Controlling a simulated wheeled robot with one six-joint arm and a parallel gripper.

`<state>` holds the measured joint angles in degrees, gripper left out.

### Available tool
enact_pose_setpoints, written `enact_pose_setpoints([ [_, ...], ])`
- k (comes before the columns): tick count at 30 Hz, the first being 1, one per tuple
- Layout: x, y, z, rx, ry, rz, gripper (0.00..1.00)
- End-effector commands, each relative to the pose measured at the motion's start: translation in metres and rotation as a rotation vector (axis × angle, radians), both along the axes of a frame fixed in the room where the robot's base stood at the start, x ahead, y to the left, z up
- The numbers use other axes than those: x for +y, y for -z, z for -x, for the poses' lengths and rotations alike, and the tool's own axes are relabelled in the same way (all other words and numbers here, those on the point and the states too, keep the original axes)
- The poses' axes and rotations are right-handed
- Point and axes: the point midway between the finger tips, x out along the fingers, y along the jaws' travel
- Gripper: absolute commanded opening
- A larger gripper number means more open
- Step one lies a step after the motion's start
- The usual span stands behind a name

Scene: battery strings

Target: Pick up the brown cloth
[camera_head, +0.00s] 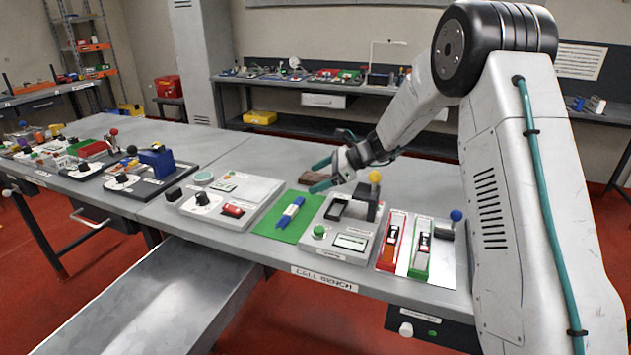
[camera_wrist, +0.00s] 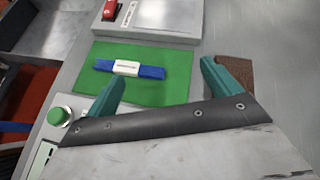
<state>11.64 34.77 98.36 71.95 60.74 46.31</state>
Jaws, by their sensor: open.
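The brown cloth (camera_head: 312,178) lies flat on the grey bench, just behind the green mat (camera_head: 271,228). In the wrist view the cloth (camera_wrist: 238,70) shows at the upper right, beside and partly hidden by the right teal finger. My gripper (camera_head: 319,176) is open and empty, with its fingers near the cloth in the head view. In the wrist view my gripper (camera_wrist: 160,75) spans the green mat, and the cloth is at the outer side of the right finger rather than between the two. I cannot tell whether that finger touches it.
A grey device with a green button (camera_head: 319,232) stands in front of my gripper, near a yellow-knobbed lever (camera_head: 375,178). Another grey panel (camera_head: 258,190) is to the left. Bare bench (camera_head: 262,152) lies behind.

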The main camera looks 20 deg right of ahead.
Motion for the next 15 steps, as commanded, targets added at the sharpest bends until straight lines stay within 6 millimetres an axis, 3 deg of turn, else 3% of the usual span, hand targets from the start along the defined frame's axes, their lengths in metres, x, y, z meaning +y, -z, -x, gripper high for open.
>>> enact_pose_setpoints([
  [1,-0.005,0.016,-0.012,0.029,0.044,-0.033,0.89],
  [3,-0.047,0.024,-0.026,0.036,0.132,-0.090,0.89],
  [7,-0.099,0.037,-0.041,0.039,0.239,-0.172,0.89],
  [11,-0.119,0.042,-0.048,0.036,0.285,-0.210,0.89],
  [15,-0.113,0.048,-0.055,0.036,0.292,-0.215,0.89],
])
